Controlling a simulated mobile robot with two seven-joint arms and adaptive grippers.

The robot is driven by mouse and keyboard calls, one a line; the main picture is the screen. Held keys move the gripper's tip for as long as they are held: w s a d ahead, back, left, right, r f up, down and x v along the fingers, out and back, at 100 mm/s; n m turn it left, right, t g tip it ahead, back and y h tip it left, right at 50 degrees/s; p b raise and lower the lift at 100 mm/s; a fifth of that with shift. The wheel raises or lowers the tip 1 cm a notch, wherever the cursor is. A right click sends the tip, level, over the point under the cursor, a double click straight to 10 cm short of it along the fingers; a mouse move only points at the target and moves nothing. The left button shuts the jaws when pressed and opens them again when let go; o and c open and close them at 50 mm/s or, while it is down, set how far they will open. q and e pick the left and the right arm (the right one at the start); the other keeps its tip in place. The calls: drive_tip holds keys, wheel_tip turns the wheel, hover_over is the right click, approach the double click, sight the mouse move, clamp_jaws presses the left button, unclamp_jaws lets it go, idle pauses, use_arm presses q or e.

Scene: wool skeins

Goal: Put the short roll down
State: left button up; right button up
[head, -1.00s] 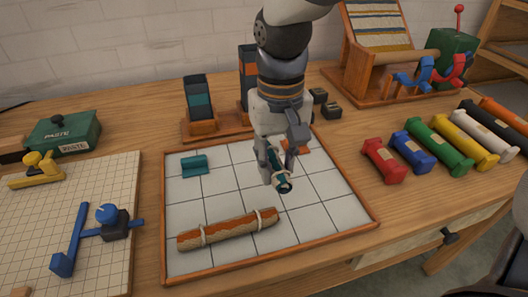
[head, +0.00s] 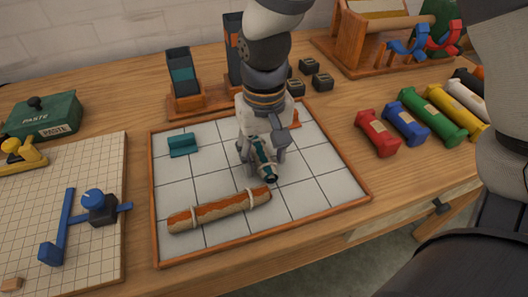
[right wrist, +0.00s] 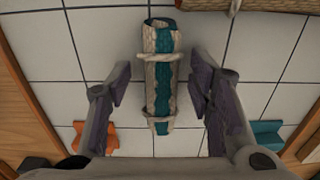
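The short roll (head: 265,162), teal and beige with light ties near its ends, lies on the white tiled tray (head: 215,235) in the head view. It also shows in the middle of the right wrist view (right wrist: 161,70). My right gripper (head: 261,158) is directly over it. In the right wrist view its two fingers (right wrist: 160,88) stand open, one on each side of the roll, with a visible gap on both sides. My left gripper is not in view.
A long orange-brown roll (head: 220,210) lies in front on the tray. A teal cradle (head: 183,145) stands at its back left, an orange piece (right wrist: 95,138) behind the gripper. Coloured skeins (head: 378,133) lie to the right, a gridded board (head: 60,200) to the left.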

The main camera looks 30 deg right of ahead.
sight(264, 155)
wheel_tip(264, 155, up, 12)
drive_tip(key=shift+r, duration=0.2)
idle(0.4)
